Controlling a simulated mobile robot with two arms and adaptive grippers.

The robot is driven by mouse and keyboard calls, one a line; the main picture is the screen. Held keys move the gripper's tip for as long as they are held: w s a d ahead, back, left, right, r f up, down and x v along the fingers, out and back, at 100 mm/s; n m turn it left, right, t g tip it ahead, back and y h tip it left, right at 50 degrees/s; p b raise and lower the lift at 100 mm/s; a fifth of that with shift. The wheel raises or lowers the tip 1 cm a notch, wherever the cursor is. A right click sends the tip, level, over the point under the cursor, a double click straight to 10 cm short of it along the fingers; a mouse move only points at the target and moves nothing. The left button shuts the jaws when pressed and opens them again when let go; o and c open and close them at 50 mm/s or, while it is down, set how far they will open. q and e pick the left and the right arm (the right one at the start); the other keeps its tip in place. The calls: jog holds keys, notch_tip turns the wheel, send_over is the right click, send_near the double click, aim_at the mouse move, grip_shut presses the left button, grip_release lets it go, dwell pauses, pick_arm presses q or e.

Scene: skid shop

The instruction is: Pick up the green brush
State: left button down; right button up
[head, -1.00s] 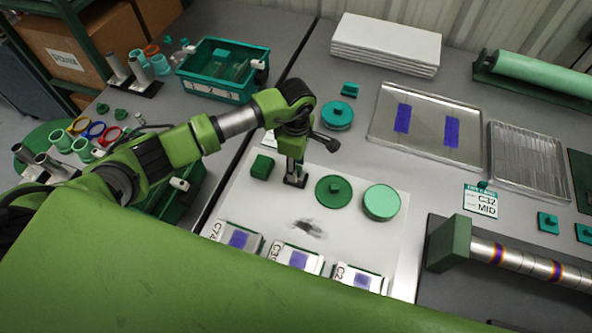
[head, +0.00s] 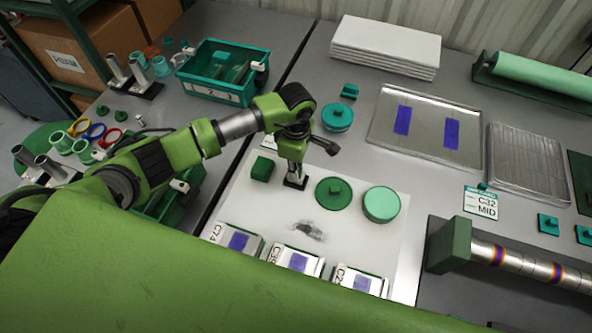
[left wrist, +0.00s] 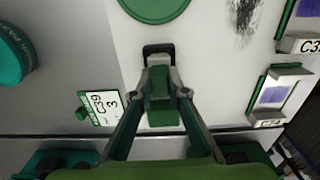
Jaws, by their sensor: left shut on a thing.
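My left gripper (head: 296,181) points down over the white board (head: 232,200), its fingertips low, close to the surface. In the left wrist view its fingers (left wrist: 160,84) are shut on a small green piece, which I take to be the green brush (left wrist: 158,80). A dark U-shaped piece shows just beyond the fingertips. In the head view the brush is mostly hidden by the gripper, and I cannot tell whether it touches the board. My right gripper is not in view.
A green block (head: 262,168) stands left of the gripper. A dark green lid (head: 334,192) and a lighter round tin (head: 381,204) lie to its right. Labelled pieces (head: 299,261) line the board's front edge, near a grey smudge (head: 309,231). A metal tray (head: 427,125) lies behind.

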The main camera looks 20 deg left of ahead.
pick_arm(q)
jog(key=shift+w+r, duration=0.1)
jog(key=shift+r, duration=0.3)
jog(key=s+d+r+b, duration=0.5)
jog(key=s+d+r, duration=0.3)
jog(key=s+r, duration=0.3)
jog(key=shift+s+r, duration=0.35)
dwell(0.3)
